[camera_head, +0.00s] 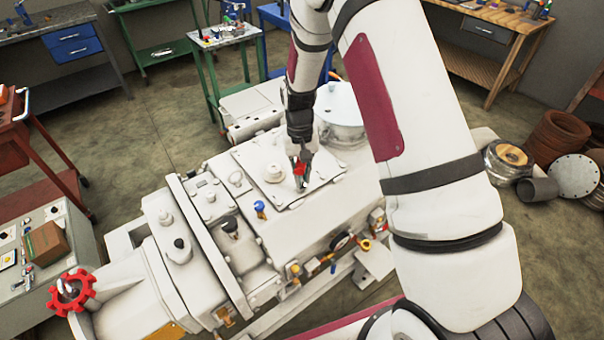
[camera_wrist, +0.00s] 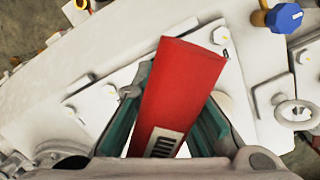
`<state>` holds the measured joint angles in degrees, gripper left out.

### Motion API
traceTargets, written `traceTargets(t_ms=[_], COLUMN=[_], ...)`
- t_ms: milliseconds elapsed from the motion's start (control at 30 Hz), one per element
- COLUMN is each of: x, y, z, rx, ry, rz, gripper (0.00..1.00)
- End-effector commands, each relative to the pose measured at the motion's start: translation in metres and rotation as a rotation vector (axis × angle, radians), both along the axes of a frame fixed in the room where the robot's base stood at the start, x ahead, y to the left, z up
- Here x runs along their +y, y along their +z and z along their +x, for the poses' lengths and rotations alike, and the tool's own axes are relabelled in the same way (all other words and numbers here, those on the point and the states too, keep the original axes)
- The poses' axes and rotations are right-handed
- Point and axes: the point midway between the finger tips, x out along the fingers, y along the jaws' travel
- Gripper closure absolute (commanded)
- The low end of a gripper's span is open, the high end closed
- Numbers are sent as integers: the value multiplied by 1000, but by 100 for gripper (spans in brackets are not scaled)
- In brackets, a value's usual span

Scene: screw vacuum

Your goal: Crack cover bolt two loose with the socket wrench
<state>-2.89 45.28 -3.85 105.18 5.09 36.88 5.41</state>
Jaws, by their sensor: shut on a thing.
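My gripper (camera_head: 301,180) is over the top cover plate (camera_head: 246,160) of the white screw vacuum pump, near the plate's front edge. In the wrist view its teal fingers (camera_wrist: 165,125) are shut on a red block-shaped tool handle (camera_wrist: 180,85), taken to be the socket wrench. Red also shows between the fingers in the head view. The wrench's socket end is hidden, so I cannot tell whether it sits on a bolt. Bolt heads (camera_wrist: 220,35) show on the cover in the wrist view. Which one is bolt two cannot be told.
A blue-capped fitting (camera_head: 260,207) stands left of my gripper and shows in the wrist view (camera_wrist: 285,17). A round white lid (camera_head: 341,105) rises behind. A red handwheel (camera_head: 72,293) is at lower left. A green table (camera_head: 222,40) with parts stands behind the pump.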

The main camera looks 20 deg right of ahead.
Motion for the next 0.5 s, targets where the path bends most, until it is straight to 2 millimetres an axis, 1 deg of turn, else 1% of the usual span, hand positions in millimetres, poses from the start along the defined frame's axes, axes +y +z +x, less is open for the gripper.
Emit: traceTargets(t_ms=[500], x=[0], y=[-10], z=[0], rx=[-1], ry=[0], rz=[0], gripper=[100])
